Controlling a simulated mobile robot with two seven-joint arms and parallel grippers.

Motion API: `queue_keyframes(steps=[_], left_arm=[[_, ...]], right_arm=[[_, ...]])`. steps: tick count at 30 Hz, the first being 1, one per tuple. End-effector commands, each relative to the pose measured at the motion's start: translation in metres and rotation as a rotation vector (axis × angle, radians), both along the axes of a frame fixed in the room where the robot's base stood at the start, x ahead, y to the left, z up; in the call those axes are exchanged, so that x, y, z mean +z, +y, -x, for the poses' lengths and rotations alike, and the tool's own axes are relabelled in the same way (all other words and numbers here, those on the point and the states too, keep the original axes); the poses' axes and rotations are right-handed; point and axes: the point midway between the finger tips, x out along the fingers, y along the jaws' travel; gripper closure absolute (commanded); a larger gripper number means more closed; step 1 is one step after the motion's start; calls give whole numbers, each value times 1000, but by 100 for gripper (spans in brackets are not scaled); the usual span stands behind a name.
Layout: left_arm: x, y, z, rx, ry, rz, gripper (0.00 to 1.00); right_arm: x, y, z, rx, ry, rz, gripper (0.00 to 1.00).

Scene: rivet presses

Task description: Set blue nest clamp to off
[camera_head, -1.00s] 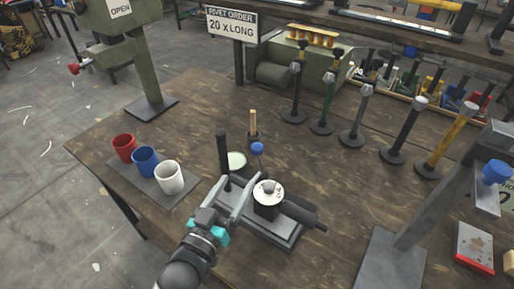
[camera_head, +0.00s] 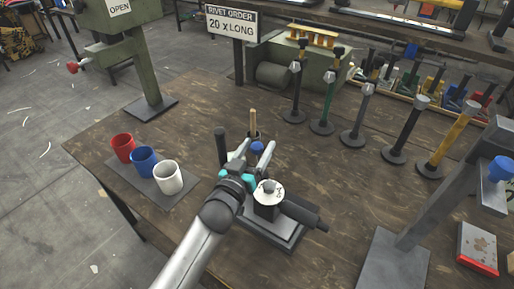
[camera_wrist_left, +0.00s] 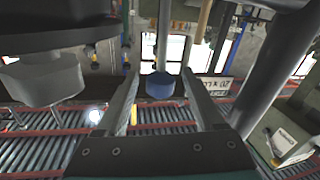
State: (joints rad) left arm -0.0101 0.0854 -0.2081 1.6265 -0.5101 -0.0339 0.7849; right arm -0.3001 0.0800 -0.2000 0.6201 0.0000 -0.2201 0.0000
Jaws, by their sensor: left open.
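The blue nest clamp shows as a blue ball knob (camera_head: 257,148) on the nest fixture (camera_head: 270,237); its lever stem is hidden behind my gripper in the head view. My left gripper (camera_head: 257,155) is open, with its fingers pointing at the knob and one on either side of it. In the left wrist view the blue knob (camera_wrist_left: 160,84) is between the two spread fingers (camera_wrist_left: 160,76), with a visible gap to each. A round metal-topped block (camera_head: 268,194) sits on the fixture, close to the right of my gripper. My right gripper is not in view.
A dark upright post (camera_head: 221,146) stands just left of the gripper. Red (camera_head: 123,147), blue (camera_head: 143,161) and white (camera_head: 168,177) cups stand at the left on a grey mat. Several upright tools line the back right.

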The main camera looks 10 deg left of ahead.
Motion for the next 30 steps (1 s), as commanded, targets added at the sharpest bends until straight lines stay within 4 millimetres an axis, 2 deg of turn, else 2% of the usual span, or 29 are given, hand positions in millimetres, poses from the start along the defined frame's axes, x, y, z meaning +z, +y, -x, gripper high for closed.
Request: queue_keyframes(steps=[10, 27, 30], left_arm=[[0, -1, -3, 0, 0, 0, 31], [0, 0, -2, 0, 0, 0, 96], [0, 0, -2, 0, 0, 0, 100]], right_arm=[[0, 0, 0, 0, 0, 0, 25], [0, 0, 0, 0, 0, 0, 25], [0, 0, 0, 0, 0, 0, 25]])
